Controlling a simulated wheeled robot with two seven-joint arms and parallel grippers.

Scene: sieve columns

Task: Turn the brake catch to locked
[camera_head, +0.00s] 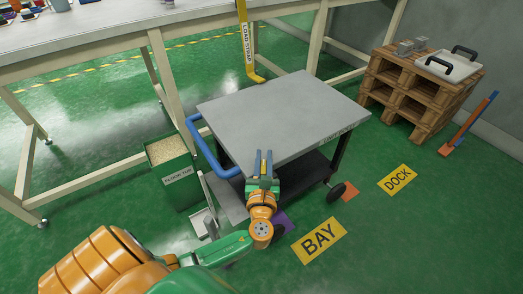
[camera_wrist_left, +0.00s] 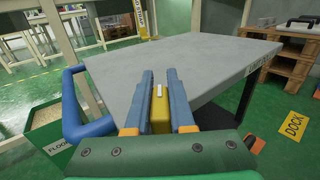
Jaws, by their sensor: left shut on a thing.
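The grey-topped cart (camera_head: 285,115) stands on the green floor, with a blue push handle (camera_head: 205,150) on its left side. My left gripper (camera_head: 264,162) is at the cart's near edge. In the left wrist view, its two blue fingers (camera_wrist_left: 160,90) are closed around a yellow block with a pale tip (camera_wrist_left: 160,108), which looks like the brake catch. Its lower part is hidden behind the gripper body. Whether the catch stands at locked cannot be told. My right gripper is not in view.
A green floor tub (camera_head: 178,186) stands left of the cart. Yellow BAY (camera_head: 320,241) and DOCK (camera_head: 397,180) signs lie on the floor. Wooden pallets (camera_head: 408,97) carrying a white tray (camera_head: 449,67) stand at the right. A long workbench (camera_head: 110,45) runs behind. The right floor is mostly clear.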

